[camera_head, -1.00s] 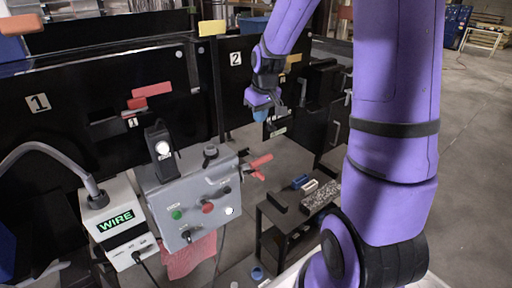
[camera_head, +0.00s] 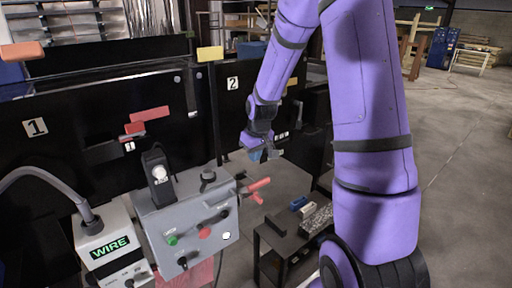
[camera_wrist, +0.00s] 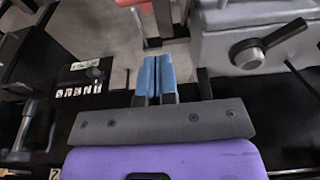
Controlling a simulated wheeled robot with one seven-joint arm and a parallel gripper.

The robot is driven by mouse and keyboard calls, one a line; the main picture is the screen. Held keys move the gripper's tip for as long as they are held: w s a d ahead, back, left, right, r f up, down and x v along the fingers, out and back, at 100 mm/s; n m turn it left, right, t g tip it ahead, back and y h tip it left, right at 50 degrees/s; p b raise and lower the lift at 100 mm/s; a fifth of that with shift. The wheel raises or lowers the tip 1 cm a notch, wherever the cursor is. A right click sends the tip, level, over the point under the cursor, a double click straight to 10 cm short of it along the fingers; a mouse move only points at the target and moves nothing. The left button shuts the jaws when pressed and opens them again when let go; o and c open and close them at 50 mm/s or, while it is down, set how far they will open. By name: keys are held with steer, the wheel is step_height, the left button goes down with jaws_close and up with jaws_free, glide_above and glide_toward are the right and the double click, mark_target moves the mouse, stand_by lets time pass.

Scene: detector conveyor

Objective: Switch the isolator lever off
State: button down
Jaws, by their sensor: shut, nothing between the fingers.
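A grey control box (camera_head: 187,225) stands left of my gripper in the head view. Two red handle ends (camera_head: 259,185) stick out from its right side. A black knob (camera_head: 208,177) sits on its top. In the wrist view, a black lever handle (camera_wrist: 268,44) is on the grey housing (camera_wrist: 240,18) at upper right, and red parts (camera_wrist: 173,22) show at the top edge. I cannot tell for sure which is the isolator lever. My gripper (camera_head: 264,156) is shut and empty above and right of the red handles. Its blue fingertips (camera_wrist: 155,70) touch nothing visible.
A grey box marked WIRE (camera_head: 112,240) with a bent conduit stands at left. Black panels numbered 1 (camera_head: 35,127) and 2 (camera_head: 233,83) stand behind. A low black table (camera_head: 285,243) with small items is below my gripper. Open floor lies at right.

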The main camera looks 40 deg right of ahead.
mark_target(249, 189)
steer(key=shift+s+f, duration=0.25)
steer(key=shift+f, duration=0.9)
steer(key=shift+s+f, duration=0.3)
steer(key=shift+f, duration=0.9)
steer(key=shift+s+f, duration=0.25)
steer(key=shift+f, duration=0.9)
